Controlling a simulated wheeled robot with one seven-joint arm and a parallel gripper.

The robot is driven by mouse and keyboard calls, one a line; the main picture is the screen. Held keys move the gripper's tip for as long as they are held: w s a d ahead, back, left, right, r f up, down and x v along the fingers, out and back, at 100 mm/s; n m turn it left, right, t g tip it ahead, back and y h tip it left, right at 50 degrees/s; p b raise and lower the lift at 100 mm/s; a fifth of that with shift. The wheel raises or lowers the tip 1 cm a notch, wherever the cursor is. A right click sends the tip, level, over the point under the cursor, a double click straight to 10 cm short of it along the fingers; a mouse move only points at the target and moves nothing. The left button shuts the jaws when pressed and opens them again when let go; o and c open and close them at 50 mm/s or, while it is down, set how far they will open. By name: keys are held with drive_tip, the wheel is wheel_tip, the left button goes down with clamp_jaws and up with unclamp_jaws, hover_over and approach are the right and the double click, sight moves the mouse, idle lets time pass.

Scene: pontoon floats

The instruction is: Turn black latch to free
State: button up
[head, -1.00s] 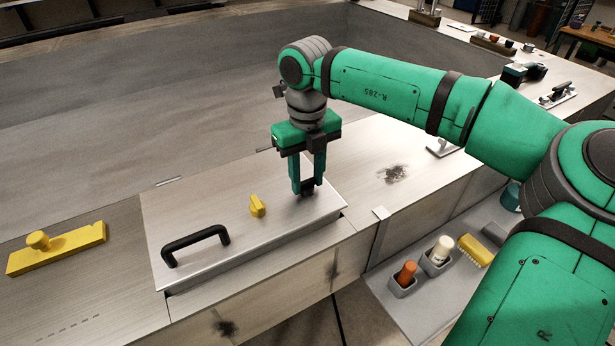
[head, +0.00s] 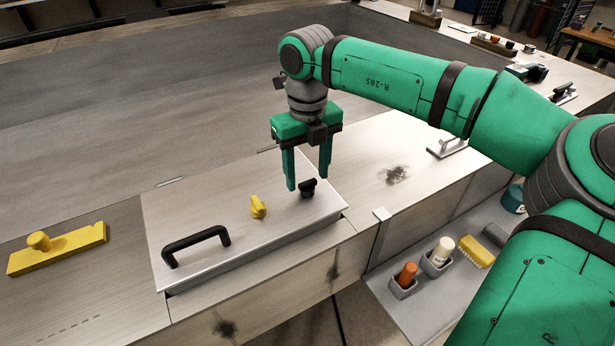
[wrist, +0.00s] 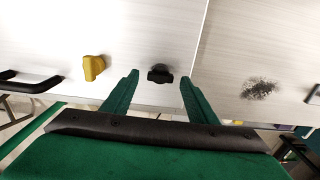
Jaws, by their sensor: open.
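The black latch (head: 307,188) stands on the right part of a metal hatch lid (head: 210,222). In the wrist view the black latch (wrist: 160,74) shows between and beyond my fingertips, its bar lying roughly across the picture. My gripper (head: 308,183) is open, with its two green fingers spread and nothing between them touching; it also shows in the wrist view (wrist: 160,78). The fingers appear to be above the lid, close to the latch. A yellow latch (head: 258,206) stands left of the black one, and also shows in the wrist view (wrist: 94,67).
A black bar handle (head: 196,244) rises from the lid's left part. A yellow block with a knob (head: 58,250) lies further left. A tray at lower right holds an orange bottle (head: 405,275), a white bottle (head: 441,250) and a yellow brush (head: 476,250).

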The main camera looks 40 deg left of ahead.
sight(307, 182)
wheel_tip(307, 182, up, 9)
idle(0.7)
